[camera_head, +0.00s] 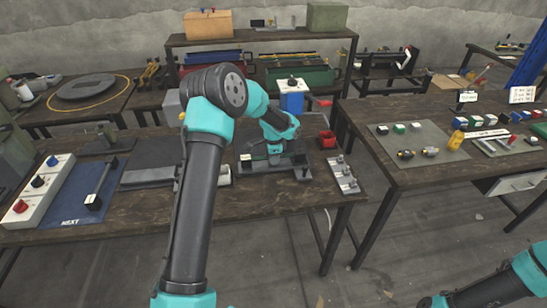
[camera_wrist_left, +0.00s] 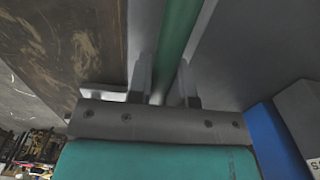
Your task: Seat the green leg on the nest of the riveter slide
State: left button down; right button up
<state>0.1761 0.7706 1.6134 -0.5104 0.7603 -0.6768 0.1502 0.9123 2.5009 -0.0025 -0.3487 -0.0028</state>
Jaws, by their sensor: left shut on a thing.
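The green leg (camera_wrist_left: 178,35) shows in the left wrist view as a long green bar running up from between my left gripper's fingers. My left gripper (camera_wrist_left: 163,88) is shut on it. In the head view my left gripper (camera_head: 274,150) points down over the riveter slide (camera_head: 285,170), a dark flat base in front of the blue riveter (camera_head: 292,98). The gripper and arm hide much of the slide's nest. I cannot tell whether the leg touches the nest. My right gripper is out of view; only part of my right arm shows at lower right.
A red bin (camera_head: 327,139) and a grey plate with knobs (camera_head: 343,175) stand right of the slide. A blue mat (camera_head: 70,190) and a white button box (camera_head: 38,190) are at the left. The right table (camera_head: 400,185) holds small parts on a grey mat (camera_head: 418,143).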

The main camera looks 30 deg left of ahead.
pick_arm(q)
jog(key=shift+f, duration=0.1)
dwell(0.3)
jog(key=c, duration=1)
grip_release()
jog(key=shift+o, duration=0.2)
notch_tip(320, 180, up, 18)
jog(key=shift+f, duration=0.25)
jog(key=shift+f, duration=0.1)
